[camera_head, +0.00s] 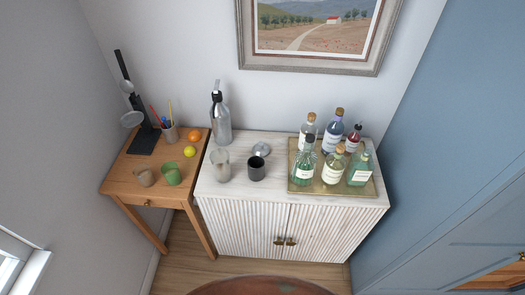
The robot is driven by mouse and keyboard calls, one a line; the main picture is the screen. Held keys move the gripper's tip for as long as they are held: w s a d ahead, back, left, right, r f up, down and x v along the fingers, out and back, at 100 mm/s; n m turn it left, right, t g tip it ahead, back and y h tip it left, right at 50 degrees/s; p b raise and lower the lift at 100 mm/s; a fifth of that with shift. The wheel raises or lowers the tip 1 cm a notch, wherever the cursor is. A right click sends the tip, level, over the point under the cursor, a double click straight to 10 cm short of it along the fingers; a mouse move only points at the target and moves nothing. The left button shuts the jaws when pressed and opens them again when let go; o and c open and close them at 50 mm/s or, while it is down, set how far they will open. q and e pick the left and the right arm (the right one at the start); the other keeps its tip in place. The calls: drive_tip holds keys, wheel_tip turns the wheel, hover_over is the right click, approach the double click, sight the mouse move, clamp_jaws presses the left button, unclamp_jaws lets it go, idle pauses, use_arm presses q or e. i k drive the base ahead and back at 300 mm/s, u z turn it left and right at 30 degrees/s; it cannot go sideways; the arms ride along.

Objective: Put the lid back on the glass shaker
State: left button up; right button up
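A clear, greyish glass vessel (220,166), which looks like the glass shaker, stands upright on the left part of the white cabinet top, with no lid on it. A small silver domed piece (261,149), which looks like the lid, lies on the cabinet top to the right of the glass and behind a dark metal cup (257,169). The lid is apart from the glass; the cup hides little or none of it. Neither of my grippers shows in the head view.
A tray (303,188) with several bottles fills the cabinet's right side. A silver siphon (220,118) stands at the back left. The cabinet's front strip is clear.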

sight(219, 159)
drive_tip(key=u, duration=1.15)
drive_tip(key=k, duration=1.15)
drive_tip(key=z, duration=1.5)
drive_tip(key=i, duration=0.5)
